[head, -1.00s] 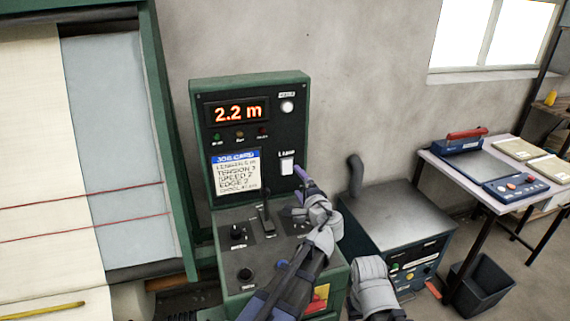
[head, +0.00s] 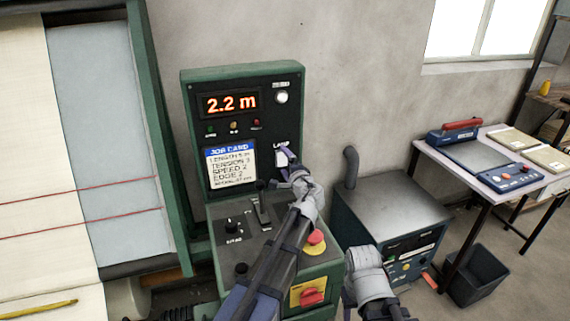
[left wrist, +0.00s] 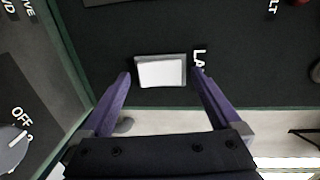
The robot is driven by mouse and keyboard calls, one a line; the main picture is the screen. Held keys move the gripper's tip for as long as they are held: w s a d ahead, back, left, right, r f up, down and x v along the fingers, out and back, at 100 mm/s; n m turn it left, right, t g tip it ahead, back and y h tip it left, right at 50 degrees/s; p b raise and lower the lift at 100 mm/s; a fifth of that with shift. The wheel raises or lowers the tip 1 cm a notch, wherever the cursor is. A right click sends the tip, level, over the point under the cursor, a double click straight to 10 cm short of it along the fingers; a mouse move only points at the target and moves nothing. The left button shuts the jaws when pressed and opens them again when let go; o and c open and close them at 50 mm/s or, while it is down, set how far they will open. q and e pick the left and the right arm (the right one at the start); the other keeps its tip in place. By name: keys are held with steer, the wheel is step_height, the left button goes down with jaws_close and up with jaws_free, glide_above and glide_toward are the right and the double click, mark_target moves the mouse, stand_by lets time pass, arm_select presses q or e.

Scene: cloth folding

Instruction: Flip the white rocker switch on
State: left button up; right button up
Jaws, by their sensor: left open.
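The white rocker switch (head: 279,159) sits under a "LAMP" label on the black upright panel (head: 225,130), partly hidden by my left gripper (head: 286,152) in the head view. In the left wrist view the switch (left wrist: 160,72) is a white rectangle in a grey frame. My left gripper (left wrist: 161,76) is open, its two purple fingers on either side of the switch in that view. I cannot tell whether a fingertip touches it, nor which way the rocker is tilted. My right gripper is not visible; only part of that arm shows at the bottom of the head view.
A round white lamp (head: 282,98) is above the switch. The job card (head: 231,165) is to its left. Below are a lever (head: 262,210), a knob (head: 233,224) and a red mushroom button (head: 315,238). A dark cabinet (head: 390,220) stands at right.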

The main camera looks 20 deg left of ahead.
arm_select(q)
steer(key=shift+c, duration=0.4)
steer(key=c, duration=1.3)
steer(key=f+t+y+b, duration=0.1)
steer(key=b, duration=0.4)
steer(key=shift+f+t, duration=0.15)
steer(key=shift+t, duration=0.15)
steer(key=shift+r+t+y+b, duration=0.2)
steer(key=shift+t+y+b, duration=0.2)
steer(key=shift+b, duration=0.4)
steer(key=o, duration=1.4)
steer(key=shift+r, duration=0.1)
steer(key=shift+s, duration=0.1)
steer(key=b+v, duration=0.1)
steer(key=v, duration=0.6)
steer(key=shift+s+d, duration=0.2)
steer(key=shift+s, duration=0.05)
